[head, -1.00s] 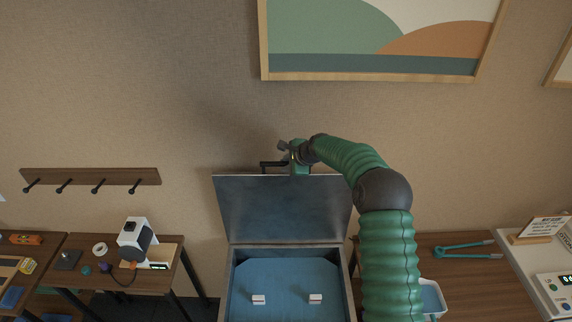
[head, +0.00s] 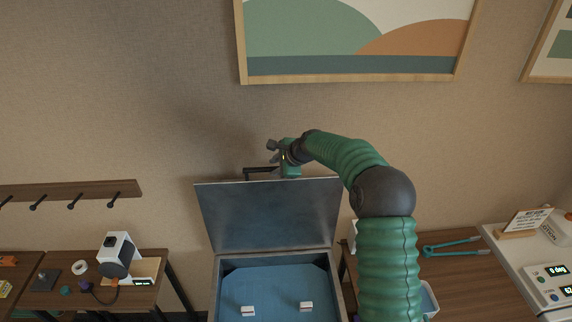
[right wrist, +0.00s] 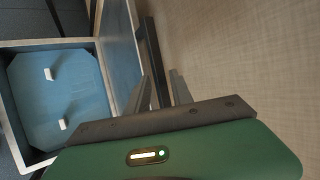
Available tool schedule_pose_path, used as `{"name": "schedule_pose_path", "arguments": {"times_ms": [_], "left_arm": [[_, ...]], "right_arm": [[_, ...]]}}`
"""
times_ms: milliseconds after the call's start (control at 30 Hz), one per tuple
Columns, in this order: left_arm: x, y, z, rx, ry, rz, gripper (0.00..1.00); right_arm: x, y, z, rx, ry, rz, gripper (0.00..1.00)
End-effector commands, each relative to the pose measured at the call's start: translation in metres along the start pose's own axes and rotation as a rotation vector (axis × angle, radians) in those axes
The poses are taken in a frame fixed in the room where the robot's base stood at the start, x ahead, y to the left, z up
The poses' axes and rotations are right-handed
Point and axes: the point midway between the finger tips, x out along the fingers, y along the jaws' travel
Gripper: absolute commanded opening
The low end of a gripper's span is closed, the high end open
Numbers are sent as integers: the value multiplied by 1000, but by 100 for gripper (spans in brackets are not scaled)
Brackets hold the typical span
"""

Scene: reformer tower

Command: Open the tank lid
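The tank (head: 337,285) stands in the lower middle of the head view, its blue inside exposed. Its grey lid (head: 268,215) is raised at the back edge, tilted up toward the wall. A dark bar handle (head: 258,171) sticks out behind the lid's top edge. My right gripper (head: 272,151) is beside this handle, above the lid's top edge, with its fingers apart. In the right wrist view, the dark handle (right wrist: 149,50) reaches down near the gap between the spread fingers (right wrist: 163,88); I cannot tell whether they touch. My left gripper is not in view.
Two small white blocks (head: 248,311) (head: 306,306) lie inside the tank. A side table with a white device (head: 118,255) stands left. A wooden table with teal tongs (head: 452,247) is at right. The wall with a framed picture (head: 350,75) is close behind the lid.

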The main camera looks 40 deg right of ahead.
Motion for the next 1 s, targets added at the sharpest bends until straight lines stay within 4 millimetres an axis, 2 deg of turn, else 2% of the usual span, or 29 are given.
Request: {"name": "schedule_pose_path", "arguments": {"times_ms": [33,100,300,400,600,1000], "left_arm": [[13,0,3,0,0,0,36],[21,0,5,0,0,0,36],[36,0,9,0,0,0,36],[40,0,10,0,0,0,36],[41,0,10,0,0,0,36],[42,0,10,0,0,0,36]], "right_arm": [[-12,3,-2,-2,3,-7,27],[-34,3,-2,-1,3,-6,27],[-88,2,0,-1,3,-5,27],[-106,1,0,-1,2,-2,27],[-119,0,1,1,1,1,27],[-118,3,2,-8,1,4,27]]}}
